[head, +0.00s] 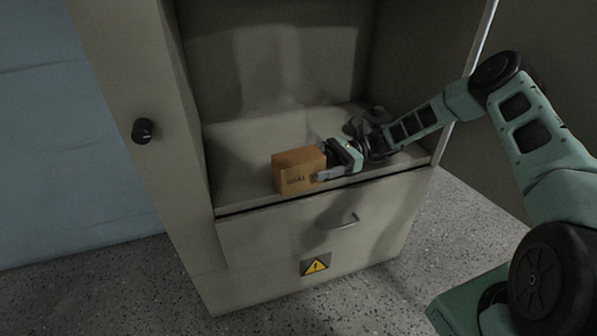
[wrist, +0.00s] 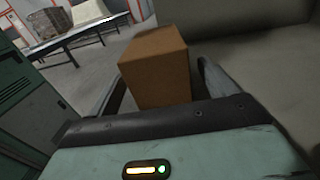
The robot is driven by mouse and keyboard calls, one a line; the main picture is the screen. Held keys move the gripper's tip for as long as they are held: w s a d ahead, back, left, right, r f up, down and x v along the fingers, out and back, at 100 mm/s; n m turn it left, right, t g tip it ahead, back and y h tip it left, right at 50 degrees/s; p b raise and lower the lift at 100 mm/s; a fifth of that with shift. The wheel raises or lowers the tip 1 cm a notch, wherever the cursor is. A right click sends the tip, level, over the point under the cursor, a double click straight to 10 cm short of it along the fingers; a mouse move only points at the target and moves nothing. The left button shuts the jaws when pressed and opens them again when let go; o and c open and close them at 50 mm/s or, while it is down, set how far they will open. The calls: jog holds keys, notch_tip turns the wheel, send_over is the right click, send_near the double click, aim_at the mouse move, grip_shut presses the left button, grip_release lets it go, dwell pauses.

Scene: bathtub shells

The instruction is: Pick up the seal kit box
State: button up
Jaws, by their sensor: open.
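The seal kit box (head: 298,171) is a small brown cardboard box with dark lettering on its front. It sits upright near the front edge of the cabinet shelf in the head view. My gripper (head: 321,162) reaches in from the right, with its fingers at the box's right end. In the wrist view the box (wrist: 156,66) stands between the two open fingers (wrist: 160,85), one on each side. A narrow gap seems to show beside the right finger. Contact on the left side cannot be told.
The shelf (head: 240,165) lies inside an open cabinet with side walls and a back. Below it is a drawer with a metal handle (head: 338,221) and a yellow warning label (head: 315,264). A black knob (head: 143,131) is on the left panel. Shelf left of the box is clear.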

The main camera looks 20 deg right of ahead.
aim_at(304, 165)
jog(key=shift+s+a, duration=0.2)
jog(key=shift+a, duration=1.7)
jog(key=c, duration=1.3)
jog(key=shift+r, duration=0.15)
